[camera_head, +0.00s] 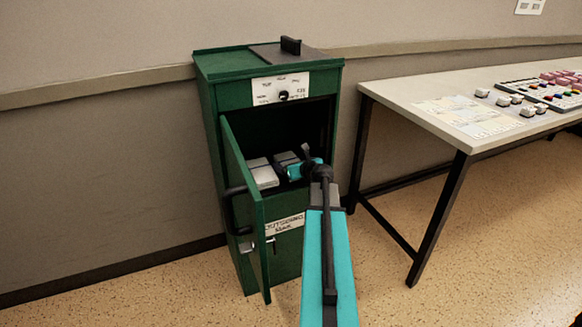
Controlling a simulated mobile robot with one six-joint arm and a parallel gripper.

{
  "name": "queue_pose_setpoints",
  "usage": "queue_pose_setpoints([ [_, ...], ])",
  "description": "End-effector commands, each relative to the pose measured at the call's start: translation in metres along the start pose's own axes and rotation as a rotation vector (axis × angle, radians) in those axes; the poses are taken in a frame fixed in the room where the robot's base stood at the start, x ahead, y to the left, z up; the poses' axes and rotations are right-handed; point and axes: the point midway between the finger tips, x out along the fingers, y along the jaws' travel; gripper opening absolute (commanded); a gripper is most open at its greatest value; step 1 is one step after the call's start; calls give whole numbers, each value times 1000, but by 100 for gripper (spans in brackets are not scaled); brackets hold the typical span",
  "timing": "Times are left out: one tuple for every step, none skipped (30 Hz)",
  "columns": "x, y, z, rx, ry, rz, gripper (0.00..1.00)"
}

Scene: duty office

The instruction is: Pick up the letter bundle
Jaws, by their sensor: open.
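Two pale grey, block-like bundles lie side by side inside the open green cabinet. The left letter bundle (262,173) is lighter and shows a band across it. The right bundle (285,159) is darker, in shadow, and partly hidden by my gripper. My gripper (293,169) reaches into the cabinet opening from the right, at the end of my teal arm. It is open, close to the right bundle. Whether it touches that bundle cannot be told, as its fingers are small and dark here.
The green cabinet (228,72) has its door (243,215) swung open on the left, with a black handle. A label and knob (283,90) sit above the opening. A table (400,95) with papers and small blocks stands to the right. The floor in front is clear.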

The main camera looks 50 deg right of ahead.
Motion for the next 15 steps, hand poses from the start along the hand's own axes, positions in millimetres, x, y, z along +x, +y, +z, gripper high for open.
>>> queue_pose_setpoints([
  [0,0,0,0,0,0,88],
  [0,0,0,0,0,0,88],
  [0,0,0,0,0,0,88],
  [0,0,0,0,0,0,88],
  [0,0,0,0,0,0,88],
  [0,0,0,0,0,0,88],
  [0,0,0,0,0,0,88],
  [0,0,0,0,0,0,88],
  [0,0,0,0,0,0,88],
  [0,0,0,0,0,0,88],
  [0,0,0,0,0,0,83],
  [0,0,0,0,0,0,76],
  [0,0,0,0,0,0,71],
  [0,0,0,0,0,0,66],
  [0,-1,0,0,0,-1,60],
])
